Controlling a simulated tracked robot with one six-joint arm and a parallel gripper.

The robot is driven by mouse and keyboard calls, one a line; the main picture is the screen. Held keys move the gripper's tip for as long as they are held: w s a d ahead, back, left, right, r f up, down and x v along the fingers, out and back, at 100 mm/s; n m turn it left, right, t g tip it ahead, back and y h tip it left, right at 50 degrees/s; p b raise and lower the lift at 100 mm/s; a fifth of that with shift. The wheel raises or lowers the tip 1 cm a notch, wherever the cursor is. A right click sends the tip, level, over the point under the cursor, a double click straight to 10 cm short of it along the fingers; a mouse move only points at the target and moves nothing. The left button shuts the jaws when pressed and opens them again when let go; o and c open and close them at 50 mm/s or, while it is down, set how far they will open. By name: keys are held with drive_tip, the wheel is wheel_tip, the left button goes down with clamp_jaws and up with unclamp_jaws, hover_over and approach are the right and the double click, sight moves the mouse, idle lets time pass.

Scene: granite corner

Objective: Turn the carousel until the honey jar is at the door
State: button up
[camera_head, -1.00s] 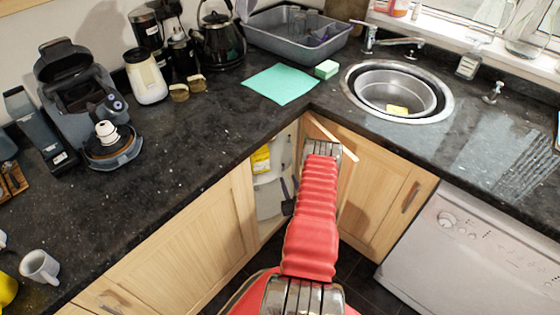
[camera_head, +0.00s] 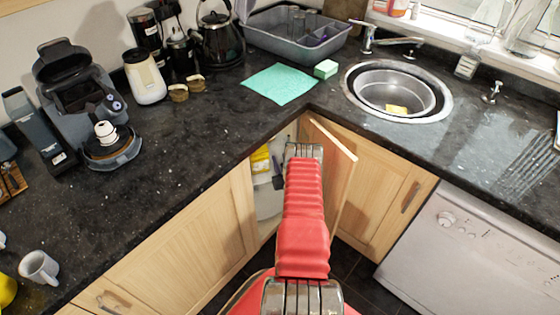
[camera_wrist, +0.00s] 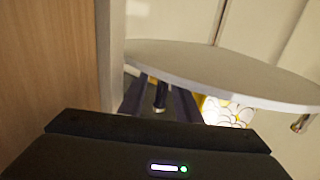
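The corner cabinet door (camera_head: 335,165) stands open, to the right of my arm. A white carousel shelf shows inside the opening, and its round edge crosses the wrist view (camera_wrist: 215,70). My gripper (camera_head: 279,183) is inside the opening, mostly hidden by my arm. In the wrist view its two dark fingers (camera_wrist: 160,106) are apart, below the shelf edge. A dark upright piece with a pale end (camera_wrist: 160,92) shows between them; I cannot tell whether they touch it. A yellow item (camera_head: 260,160) sits inside at the left. I cannot make out the honey jar.
A yellow and white patterned item (camera_wrist: 228,112) lies beyond the right finger, under the shelf. A wooden panel (camera_wrist: 48,60) stands close on the left. The worktop (camera_head: 200,130) overhangs the opening. A dishwasher (camera_head: 470,250) is at the right.

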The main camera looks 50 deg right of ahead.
drive_tip(key=shift+w+d, duration=0.15)
drive_tip(key=shift+w, duration=0.05)
drive_tip(key=shift+c, duration=0.3)
clamp_jaws()
idle(0.3)
